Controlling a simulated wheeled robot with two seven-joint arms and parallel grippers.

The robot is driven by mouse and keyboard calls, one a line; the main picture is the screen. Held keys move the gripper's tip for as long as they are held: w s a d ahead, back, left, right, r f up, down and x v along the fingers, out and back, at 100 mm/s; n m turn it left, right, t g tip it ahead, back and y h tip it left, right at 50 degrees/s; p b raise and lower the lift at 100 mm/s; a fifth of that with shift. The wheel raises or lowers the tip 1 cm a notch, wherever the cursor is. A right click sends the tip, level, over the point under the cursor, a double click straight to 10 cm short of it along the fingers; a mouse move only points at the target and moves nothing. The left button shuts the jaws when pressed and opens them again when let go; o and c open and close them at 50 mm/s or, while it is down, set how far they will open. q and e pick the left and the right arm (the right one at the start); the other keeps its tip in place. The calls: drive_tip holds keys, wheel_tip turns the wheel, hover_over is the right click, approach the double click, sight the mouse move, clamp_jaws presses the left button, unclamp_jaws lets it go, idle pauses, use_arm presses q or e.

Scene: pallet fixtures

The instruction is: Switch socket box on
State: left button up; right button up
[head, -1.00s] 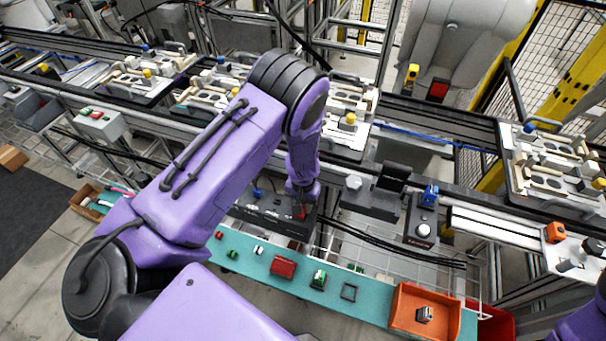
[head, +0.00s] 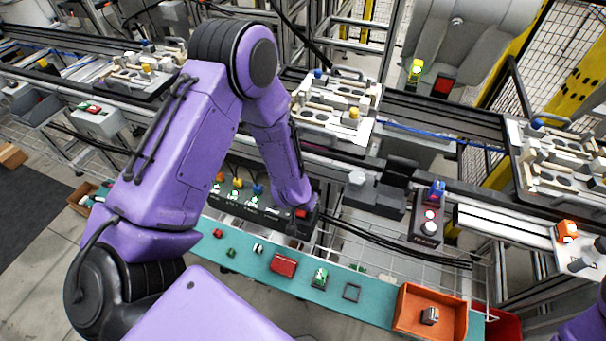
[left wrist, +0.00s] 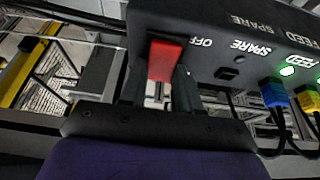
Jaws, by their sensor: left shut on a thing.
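The black socket box (head: 238,207) stands on the bench below the conveyor, partly hidden by my left arm. In the left wrist view the box (left wrist: 205,20) shows "OFF", "SPARE" and "FEED" lettering, a blue plug (left wrist: 273,92) and a yellow plug (left wrist: 308,97) in it, and lit green lamps. Its red switch (left wrist: 165,60) is at the end marked OFF. My left gripper (left wrist: 160,85) is at this switch, its fingers on either side and shut on it. In the head view the red switch (head: 302,213) shows just below my left wrist. My right gripper is out of view.
A teal shelf (head: 385,302) below the box carries small red and green parts and an orange bin (head: 402,312). Black cables run right from the box. A control box (head: 425,225) with lit buttons stands to the right. Conveyor pallets (head: 330,105) lie behind.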

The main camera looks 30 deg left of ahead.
use_arm(q)
drive_tip(key=o, duration=1.1)
drive_tip(key=shift+c, duration=0.2)
drive_tip(key=v, duration=1)
drive_tip(key=shift+r, duration=0.25)
drive_tip(key=shift+s, duration=0.2)
